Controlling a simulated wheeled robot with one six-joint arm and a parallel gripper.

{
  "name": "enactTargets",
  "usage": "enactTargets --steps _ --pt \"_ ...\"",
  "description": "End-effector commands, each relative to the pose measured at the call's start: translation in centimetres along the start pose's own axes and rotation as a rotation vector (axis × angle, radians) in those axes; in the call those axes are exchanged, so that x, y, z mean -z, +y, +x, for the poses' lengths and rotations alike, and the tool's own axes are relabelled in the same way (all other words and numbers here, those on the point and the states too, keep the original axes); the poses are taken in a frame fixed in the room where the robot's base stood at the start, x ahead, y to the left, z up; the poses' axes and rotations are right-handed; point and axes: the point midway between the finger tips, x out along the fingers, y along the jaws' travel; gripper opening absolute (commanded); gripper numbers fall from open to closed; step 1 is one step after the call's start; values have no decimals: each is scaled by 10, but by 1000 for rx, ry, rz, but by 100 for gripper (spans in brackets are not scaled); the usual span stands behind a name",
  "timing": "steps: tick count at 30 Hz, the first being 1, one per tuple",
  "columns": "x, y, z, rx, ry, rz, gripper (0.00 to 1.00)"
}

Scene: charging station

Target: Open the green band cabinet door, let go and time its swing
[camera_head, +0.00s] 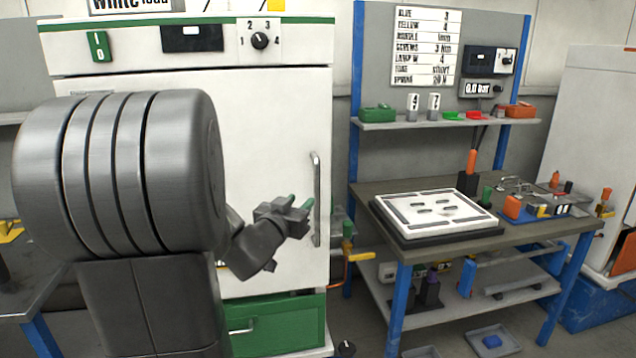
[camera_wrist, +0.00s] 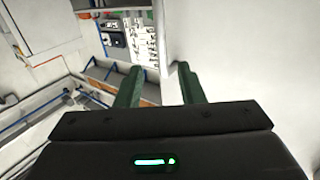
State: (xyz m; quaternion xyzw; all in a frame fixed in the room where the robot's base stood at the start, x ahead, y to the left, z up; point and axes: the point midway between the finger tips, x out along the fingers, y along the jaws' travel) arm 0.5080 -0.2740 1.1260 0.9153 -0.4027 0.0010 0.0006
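The cabinet with the green band (camera_head: 190,59) stands at the left in the head view, its white door (camera_head: 270,120) looking shut. A grey vertical bar handle (camera_head: 316,200) runs along the door's right edge. The door's pale face (camera_wrist: 230,50) fills the right side there.
A workbench (camera_head: 370,190) with a white panel plate (camera_head: 433,214) and small parts stands right of the cabinet. A green drawer (camera_head: 278,327) is below the door. Another white cabinet (camera_head: 595,120) is far right.

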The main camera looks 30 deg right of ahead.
Motion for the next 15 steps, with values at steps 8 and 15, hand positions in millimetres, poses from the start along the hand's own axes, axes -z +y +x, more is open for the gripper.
enactTargets --steps 8,15 --pt "-1 0 57 0 -2 -1 35" --pt "0 0 100 2 -2 0 35"
